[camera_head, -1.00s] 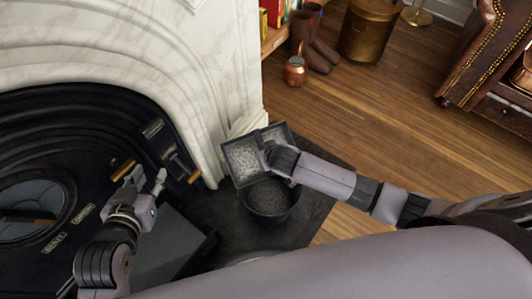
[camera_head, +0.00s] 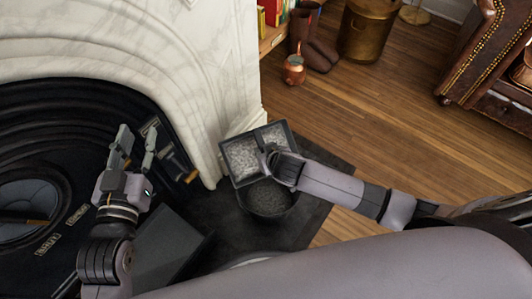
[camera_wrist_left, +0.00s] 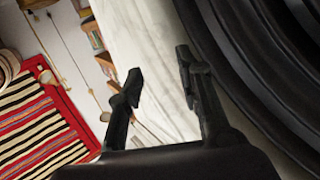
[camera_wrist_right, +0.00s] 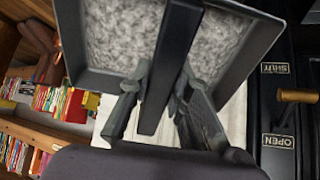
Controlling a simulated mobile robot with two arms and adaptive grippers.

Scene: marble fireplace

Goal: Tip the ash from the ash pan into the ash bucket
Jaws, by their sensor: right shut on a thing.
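The ash pan (camera_head: 227,168) is a dark, divided tray with pale grey ash (camera_head: 242,156) in it. It is tilted just above and behind the ash bucket (camera_head: 270,213). The bucket is dark and round, stands on the dark hearth, and shows darker grey granular stuff inside. My right gripper (camera_head: 267,155) is shut on the pan's dark middle bar (camera_wrist_right: 172,70), with ash on both sides of it in the right wrist view. My left gripper (camera_head: 138,140) is open and empty, raised before the black fireplace front, left of the pan.
The white marble surround (camera_head: 225,60) rises close behind the pan. A brass-handled part (camera_head: 178,165) of the fireplace lies near my left gripper. A copper pot (camera_head: 294,70), boots (camera_head: 318,55) and a brass bin (camera_head: 364,30) stand further back.

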